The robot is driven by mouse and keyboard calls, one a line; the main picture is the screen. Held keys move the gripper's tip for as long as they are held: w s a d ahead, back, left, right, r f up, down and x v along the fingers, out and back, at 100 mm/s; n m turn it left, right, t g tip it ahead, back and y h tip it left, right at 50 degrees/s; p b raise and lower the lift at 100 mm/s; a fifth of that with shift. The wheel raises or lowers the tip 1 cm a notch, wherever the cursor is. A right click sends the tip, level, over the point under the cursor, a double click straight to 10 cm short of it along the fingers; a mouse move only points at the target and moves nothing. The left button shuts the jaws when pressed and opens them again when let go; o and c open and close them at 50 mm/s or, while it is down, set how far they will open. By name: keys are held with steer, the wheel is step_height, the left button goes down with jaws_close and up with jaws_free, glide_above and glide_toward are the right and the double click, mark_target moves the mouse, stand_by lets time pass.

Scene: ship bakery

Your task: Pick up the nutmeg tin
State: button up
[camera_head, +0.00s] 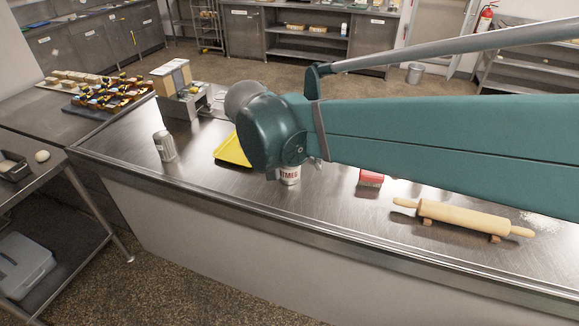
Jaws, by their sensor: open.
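The nutmeg tin (289,176), a small white tin with red lettering, stands upright on the metal counter. Its top is hidden by my teal arm, which crosses the view from the right. My gripper (292,167) is mostly hidden behind the arm's rounded end. Only small parts of it show beside the tin's upper part, and it is open. I cannot tell whether it touches the tin.
A grey metal shaker (164,146) and a yellow tray (232,151) are left of the tin. A red box (371,178) and a rolling pin (464,217) on small rests lie right. Bare counter (225,186) lies in front.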

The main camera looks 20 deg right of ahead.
steer(key=w+a+m+g+h+p, duration=0.2)
steer(key=w+a+m+h, duration=0.1)
steer(key=w+m+h, duration=0.8)
steer(key=f+y, duration=0.1)
steer(key=f, duration=0.2)
steer(key=w+f+y, duration=0.1)
steer(key=f, duration=0.2)
steer(key=w+f+y, duration=0.1)
steer(key=f, duration=0.2)
steer(key=shift+w+d+g, duration=0.1)
steer(key=shift+g, duration=0.2)
steer(key=shift+f, duration=0.1)
steer(key=shift+b+x, duration=0.3)
steer(key=shift+x, duration=1)
steer(key=shift+b+x, duration=0.65)
steer(key=shift+x, duration=1.9)
